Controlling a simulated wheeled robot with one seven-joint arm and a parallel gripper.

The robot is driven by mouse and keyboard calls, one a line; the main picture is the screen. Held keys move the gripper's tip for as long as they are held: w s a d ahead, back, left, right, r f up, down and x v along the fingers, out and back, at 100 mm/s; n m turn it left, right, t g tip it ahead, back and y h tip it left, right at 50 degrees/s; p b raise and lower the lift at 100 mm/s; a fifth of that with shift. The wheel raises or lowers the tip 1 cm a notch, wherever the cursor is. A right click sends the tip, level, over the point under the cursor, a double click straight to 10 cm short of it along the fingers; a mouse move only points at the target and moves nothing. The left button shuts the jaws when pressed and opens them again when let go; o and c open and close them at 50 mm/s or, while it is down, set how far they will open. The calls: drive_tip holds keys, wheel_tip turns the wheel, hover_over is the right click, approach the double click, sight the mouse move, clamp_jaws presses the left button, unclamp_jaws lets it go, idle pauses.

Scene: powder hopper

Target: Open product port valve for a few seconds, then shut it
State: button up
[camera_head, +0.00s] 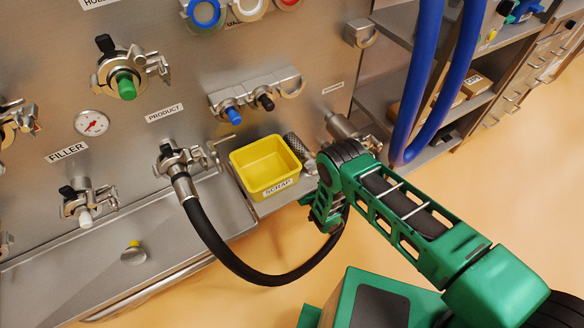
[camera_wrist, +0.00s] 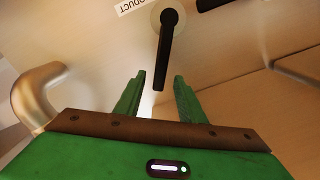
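In the wrist view a black lever (camera_wrist: 168,42) hangs from a pale round disc, beside a partly cut-off label (camera_wrist: 130,5) reading "PRODUCT". My gripper (camera_wrist: 159,76) is open. Its green fingers stand on either side of the lever's lower end in the picture; I see no contact, and the depth between them is unclear. In the head view the PRODUCT label (camera_head: 165,112) is above a clamped port (camera_head: 178,160) with a small black handle. I cannot tell whether both views show the same handle.
A yellow scrap bin (camera_head: 264,168) sits on the ledge between the product port and my arm. Blue hoses (camera_head: 418,85) hang at the upper right before the shelves. A curved metal pipe (camera_wrist: 35,95) is close to my gripper's left.

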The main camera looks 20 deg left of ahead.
drive_tip(key=shift+x, duration=1.8)
drive_tip(key=shift+c, duration=0.6)
clamp_jaws()
drive_tip(key=shift+s+a, duration=0.1)
